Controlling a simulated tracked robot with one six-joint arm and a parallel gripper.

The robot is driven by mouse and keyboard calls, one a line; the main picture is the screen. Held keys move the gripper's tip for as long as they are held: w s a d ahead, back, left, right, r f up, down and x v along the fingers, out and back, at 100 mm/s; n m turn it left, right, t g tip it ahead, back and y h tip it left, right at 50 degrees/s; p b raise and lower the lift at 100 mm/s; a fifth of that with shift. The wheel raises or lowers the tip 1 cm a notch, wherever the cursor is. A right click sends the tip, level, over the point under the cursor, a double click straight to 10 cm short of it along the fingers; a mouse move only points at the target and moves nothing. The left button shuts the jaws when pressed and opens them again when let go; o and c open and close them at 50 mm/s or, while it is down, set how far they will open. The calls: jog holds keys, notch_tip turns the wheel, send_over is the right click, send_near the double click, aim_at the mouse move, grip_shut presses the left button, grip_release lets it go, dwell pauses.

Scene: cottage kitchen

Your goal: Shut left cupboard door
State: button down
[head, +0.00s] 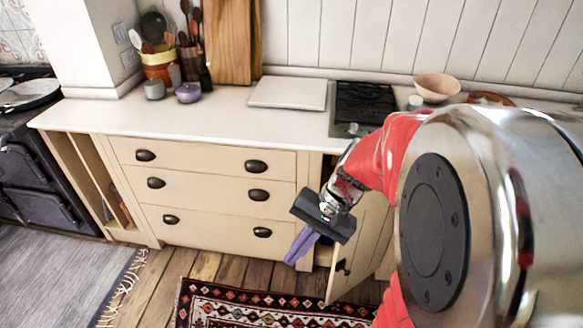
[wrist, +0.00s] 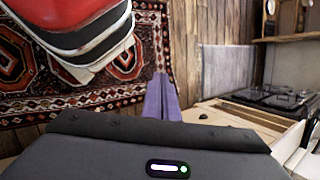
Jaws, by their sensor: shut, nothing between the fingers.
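The left cupboard door (head: 358,248) is a cream panel standing ajar, swung out from the cabinet right of the drawers. Its dark cup handle (head: 342,267) shows on its face. My gripper (head: 293,258) has purple fingers pressed together, pointing down and left in the head view. They are left of the door, in front of the cabinet, with nothing held. I cannot tell whether they touch the door edge. The shut fingers also show in the wrist view (wrist: 161,82). My arm hides the right part of the door and cabinet.
Cream drawers (head: 205,190) with dark cup handles stand left of the door. A patterned rug (head: 250,308) lies on the wooden floor below. A dark stove (head: 40,170) stands far left. The worktop (head: 220,115) above carries a board, hob and bowl (head: 437,87).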

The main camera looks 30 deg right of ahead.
jog(key=w+d+f+m+t+y, duration=0.2)
jog(key=d+f+m+t+y, duration=0.15)
jog(key=d+f+m, duration=0.3)
jog(key=w+d+f+m+t+y, duration=0.2)
jog(key=w+d+f+m+t, duration=0.1)
jog(key=d+f+m+t, duration=0.4)
jog(key=s+d+f+m+t+h, duration=0.3)
jog(key=d+f+m+h, duration=0.1)
jog(key=d, duration=0.4)
jog(key=s+d+f+m+t+h, duration=0.3)
jog(key=s+d+f+m+h, duration=0.1)
jog(key=d+f+m, duration=0.3)
jog(key=shift+d+m+h, duration=0.35)
jog(key=shift+m+h, duration=0.2)
jog(key=shift+w+f+t, duration=0.1)
jog(key=shift+w+t, duration=0.05)
jog(key=shift+t, duration=0.1)
jog(key=w+a, duration=0.2)
jog(key=w, duration=1.1)
jog(key=shift+w, duration=0.35)
